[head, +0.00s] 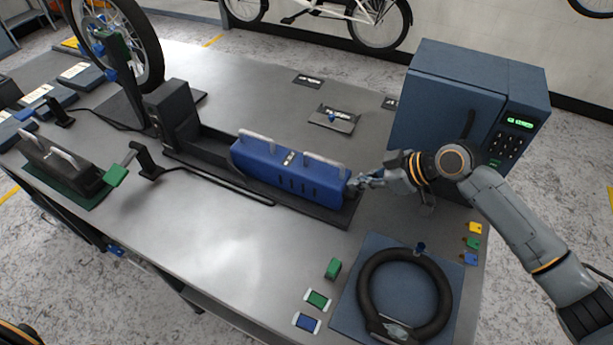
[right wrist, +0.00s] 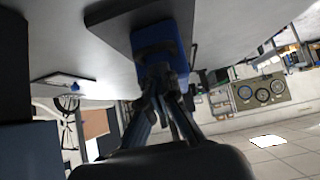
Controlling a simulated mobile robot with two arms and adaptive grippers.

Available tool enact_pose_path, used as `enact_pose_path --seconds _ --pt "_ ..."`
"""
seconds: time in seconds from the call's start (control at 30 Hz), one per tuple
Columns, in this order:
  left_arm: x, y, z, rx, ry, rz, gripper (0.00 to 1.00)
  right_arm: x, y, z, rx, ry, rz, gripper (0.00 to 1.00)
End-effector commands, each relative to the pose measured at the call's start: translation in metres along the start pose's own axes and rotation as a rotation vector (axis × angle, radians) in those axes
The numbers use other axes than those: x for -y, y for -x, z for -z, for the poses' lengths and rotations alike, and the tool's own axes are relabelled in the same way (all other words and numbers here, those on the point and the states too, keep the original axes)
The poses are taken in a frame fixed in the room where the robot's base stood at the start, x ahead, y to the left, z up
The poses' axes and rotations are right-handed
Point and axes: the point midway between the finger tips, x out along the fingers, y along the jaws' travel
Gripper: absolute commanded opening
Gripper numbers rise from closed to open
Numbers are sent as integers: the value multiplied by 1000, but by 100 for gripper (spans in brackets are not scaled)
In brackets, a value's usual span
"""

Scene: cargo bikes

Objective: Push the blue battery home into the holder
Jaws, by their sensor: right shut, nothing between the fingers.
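The blue battery (head: 285,176) with two pale handles lies lengthwise in the long black holder (head: 205,143). A gap of bare rail separates its left end from the holder's tall block (head: 172,112). My right gripper (head: 358,183) is shut and empty, its fingertips at the battery's right end face. In the right wrist view, the fingers (right wrist: 161,78) meet or nearly meet the blue end of the battery (right wrist: 158,38); contact itself is hidden. The holder's underside edge is dark in that view. My left gripper is not in view.
A blue cabinet (head: 450,105) with a keypad stands behind my right arm. A blue board with a black ring (head: 361,290) lies at the front right. A black battery (head: 62,160) sits on a green mat at the left. A cable runs in front of the holder.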

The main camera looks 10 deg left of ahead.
Motion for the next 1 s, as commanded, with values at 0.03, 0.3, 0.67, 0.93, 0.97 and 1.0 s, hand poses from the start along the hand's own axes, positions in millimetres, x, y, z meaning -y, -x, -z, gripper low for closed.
enact_pose_path --seconds 0.03,0.3,0.67,0.93,0.97,1.0 --pt "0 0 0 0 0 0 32 1 -2 4 -6 2 2 0" --pt "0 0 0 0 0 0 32 1 -10 11 -6 1 1 0" --pt "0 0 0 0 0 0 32 0 -20 21 -6 1 1 0" --pt "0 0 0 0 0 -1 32 1 -28 28 -5 2 1 0" --pt "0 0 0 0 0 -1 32 0 -29 29 -5 2 1 0" --pt "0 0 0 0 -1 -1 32 1 -30 30 -5 2 1 0"
